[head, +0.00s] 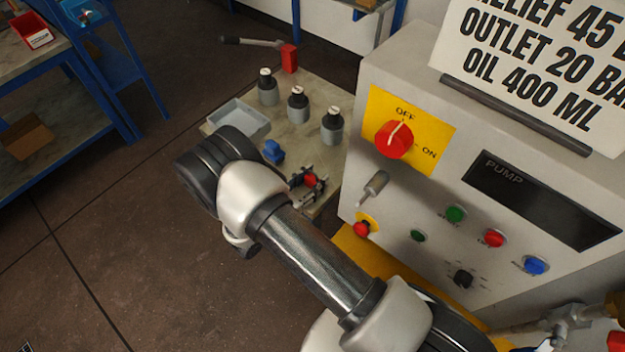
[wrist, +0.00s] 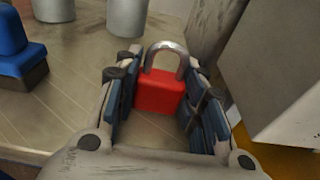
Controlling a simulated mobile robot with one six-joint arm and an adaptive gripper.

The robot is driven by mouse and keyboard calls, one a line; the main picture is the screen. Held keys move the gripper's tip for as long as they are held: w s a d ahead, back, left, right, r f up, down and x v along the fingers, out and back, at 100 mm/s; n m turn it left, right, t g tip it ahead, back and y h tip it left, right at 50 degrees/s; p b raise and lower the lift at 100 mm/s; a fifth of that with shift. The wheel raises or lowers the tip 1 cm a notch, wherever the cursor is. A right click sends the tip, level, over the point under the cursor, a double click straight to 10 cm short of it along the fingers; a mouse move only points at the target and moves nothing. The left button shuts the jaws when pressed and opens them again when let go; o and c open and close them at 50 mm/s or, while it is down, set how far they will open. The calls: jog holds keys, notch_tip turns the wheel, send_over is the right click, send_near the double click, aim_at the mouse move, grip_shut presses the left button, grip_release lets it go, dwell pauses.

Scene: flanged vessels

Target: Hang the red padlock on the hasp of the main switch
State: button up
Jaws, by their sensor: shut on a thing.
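The red padlock (head: 311,180) is between the fingers of my gripper (head: 309,185), over the bench beside the pump cabinet. In the wrist view the padlock's red body (wrist: 160,92) sits between both finger pads of my gripper (wrist: 163,100), which is shut on it. Its grey shackle points up and away from the palm and looks closed. The main switch (head: 393,140) is a red knob on a yellow plate; its white mark points towards OFF. A grey metal piece (head: 374,187) sticks out below the plate; I cannot tell whether it is the hasp.
The bench (head: 315,95) holds several grey vessels (head: 298,103), a grey tray (head: 240,120), a blue part (head: 273,151) and a red-based lever tool (head: 289,58). The pump cabinet (head: 480,130) has buttons close to the switch. A blue-framed shelf (head: 60,110) stands at left.

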aim_at(312, 171)
notch_tip(312, 171, up, 20)
jog(key=p, duration=0.6)
dwell(0.5)
